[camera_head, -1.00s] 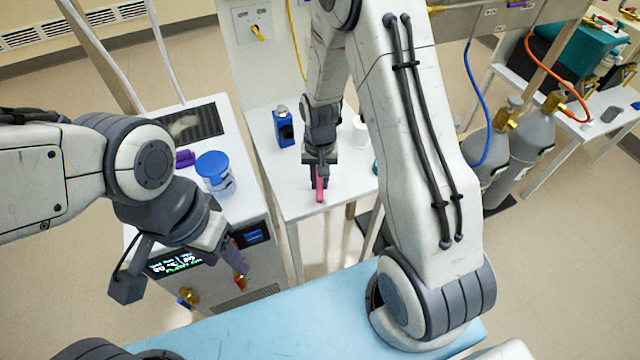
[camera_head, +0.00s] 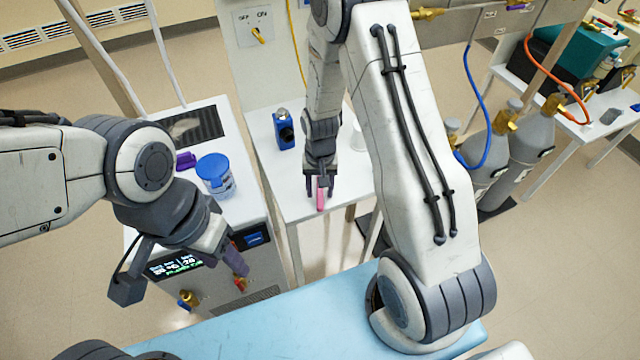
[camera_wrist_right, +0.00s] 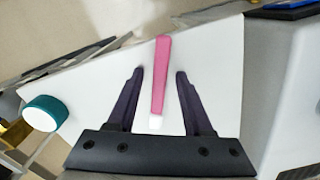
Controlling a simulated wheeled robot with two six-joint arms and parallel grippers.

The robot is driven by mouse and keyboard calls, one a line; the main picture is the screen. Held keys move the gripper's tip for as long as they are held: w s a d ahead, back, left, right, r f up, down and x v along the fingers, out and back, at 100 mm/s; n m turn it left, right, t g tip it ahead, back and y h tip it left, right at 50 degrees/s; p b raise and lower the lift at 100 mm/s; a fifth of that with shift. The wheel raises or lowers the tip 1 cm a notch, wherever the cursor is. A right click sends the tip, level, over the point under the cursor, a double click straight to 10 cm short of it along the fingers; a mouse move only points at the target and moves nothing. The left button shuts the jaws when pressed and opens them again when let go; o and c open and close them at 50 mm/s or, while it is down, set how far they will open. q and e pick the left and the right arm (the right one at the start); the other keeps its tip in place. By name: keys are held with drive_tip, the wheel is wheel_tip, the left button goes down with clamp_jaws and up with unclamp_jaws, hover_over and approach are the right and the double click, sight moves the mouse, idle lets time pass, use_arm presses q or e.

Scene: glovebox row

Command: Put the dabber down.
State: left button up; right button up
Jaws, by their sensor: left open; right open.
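The dabber (camera_head: 320,199) is a pink stick with a white end, on the small white table (camera_head: 290,205) near its front edge. In the right wrist view the dabber (camera_wrist_right: 161,75) lies between the two dark fingers, with a gap on each side. My right gripper (camera_head: 320,192) is open around it and touches neither side; the right wrist view also shows the open gripper (camera_wrist_right: 158,75). I cannot tell how far above the tabletop the fingertips are. My left gripper (camera_head: 257,262) is open and empty, in front of the instrument cabinet at left.
A blue bottle-like item (camera_head: 284,130) stands further back on the table, and a white round item (camera_head: 358,135) is partly behind my right arm. A blue-lidded jar (camera_head: 216,176) stands on the cabinet at left. A teal cap (camera_wrist_right: 41,113) shows in the wrist view.

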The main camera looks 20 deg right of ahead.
sight(320, 192)
wheel_tip(320, 192, up, 12)
drive_tip(key=b, duration=0.1)
drive_tip(key=s+a+r+n, duration=0.6)
drive_tip(key=s+a+r, duration=0.1)
drive_tip(key=s+a, duration=0.25)
drive_tip(key=s+a+r+n, duration=0.1)
drive_tip(key=s+a+n, duration=0.1)
drive_tip(key=s, duration=0.4)
drive_tip(key=s+a+r+n+y, duration=0.1)
drive_tip(key=s+a+n, duration=0.1)
drive_tip(key=s, duration=0.4)
drive_tip(key=shift+s+r+n, duration=0.2)
drive_tip(key=shift+r+n, duration=0.2)
drive_tip(key=shift+n, duration=0.4)
drive_tip(key=shift+o, duration=0.3)
